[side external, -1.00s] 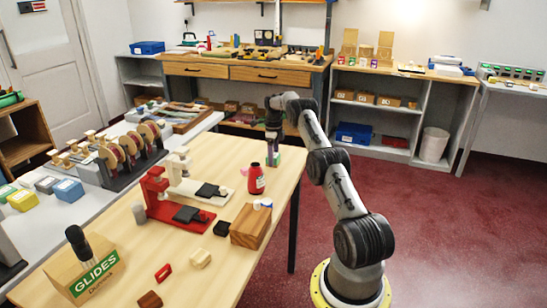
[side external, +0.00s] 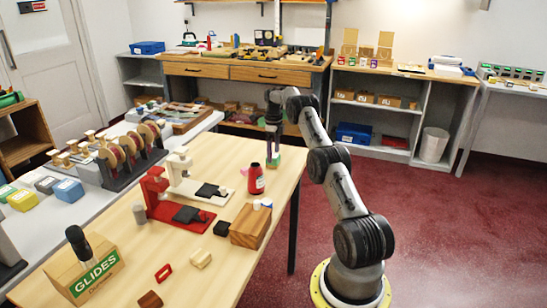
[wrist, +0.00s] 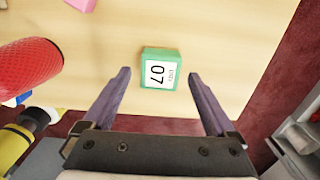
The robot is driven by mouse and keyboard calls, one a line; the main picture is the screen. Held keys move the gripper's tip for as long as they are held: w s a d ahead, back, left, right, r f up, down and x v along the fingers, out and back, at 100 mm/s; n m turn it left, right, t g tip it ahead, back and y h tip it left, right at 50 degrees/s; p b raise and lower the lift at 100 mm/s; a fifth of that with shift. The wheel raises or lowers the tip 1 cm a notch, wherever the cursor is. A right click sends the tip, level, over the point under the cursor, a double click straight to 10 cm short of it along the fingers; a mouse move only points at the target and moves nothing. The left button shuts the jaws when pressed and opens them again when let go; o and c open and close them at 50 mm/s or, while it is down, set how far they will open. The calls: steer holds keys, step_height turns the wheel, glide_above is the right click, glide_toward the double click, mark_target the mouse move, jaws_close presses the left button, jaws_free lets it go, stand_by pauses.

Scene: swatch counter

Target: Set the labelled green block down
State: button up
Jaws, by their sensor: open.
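The green block (wrist: 148,54) has a white label reading "07" and rests on the light wood table. It sits close to the table's edge. In the side view the green block (side external: 272,164) shows at the far right end of the table, under my gripper (side external: 272,146). In the wrist view my gripper (wrist: 159,75) is open, with one finger on each side of the block. Gaps show between both fingers and the block. My gripper points down over it.
A red bottle (side external: 256,181) with a dark cap stands close by, left of my gripper. Red and white clamp-like stands (side external: 160,187) and a wooden block (side external: 251,226) are nearer the camera. A pink piece (wrist: 82,4) lies on the table. Bare wood surrounds the green block.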

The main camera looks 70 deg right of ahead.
step_height(320, 180, up, 9)
steer(key=w+a+r+n, duration=0.3)
steer(key=a+r+n, duration=0.1)
steer(key=a+r, duration=0.25)
steer(key=w+a+r+n, duration=0.3)
steer(key=a+r+n, duration=0.1)
steer(key=a+r, duration=0.25)
steer(key=s+a+r+n+t, duration=0.1)
steer(key=a+r+n, duration=0.15)
steer(key=a, duration=0.35)
steer(key=s+a+r+n+h, duration=0.1)
steer(key=a+r+n, duration=0.15)
steer(key=a, duration=0.25)
steer(key=s+a+r+n+t, duration=0.1)
steer(key=a+r+n, duration=0.1)
steer(key=a+n, duration=0.3)
steer(key=s+a+r+n+t, duration=0.1)
steer(key=s+a+n, duration=0.35)
steer(key=a, duration=0.25)
steer(key=s+a+n+t, duration=0.1)
steer(key=s+a+n, duration=0.2)
steer(key=s+a, duration=0.35)
steer(key=s+a+f+n, duration=0.3)
steer(key=s+a+n, duration=0.1)
steer(key=s+n, duration=0.1)
steer(key=s+a+f+n+t+y, duration=0.1)
steer(key=s+a+f+n, duration=0.3)
steer(key=s, duration=0.3)
steer(key=shift+a+f+n+t, duration=0.3)
steer(key=shift+a+n, duration=0.45)
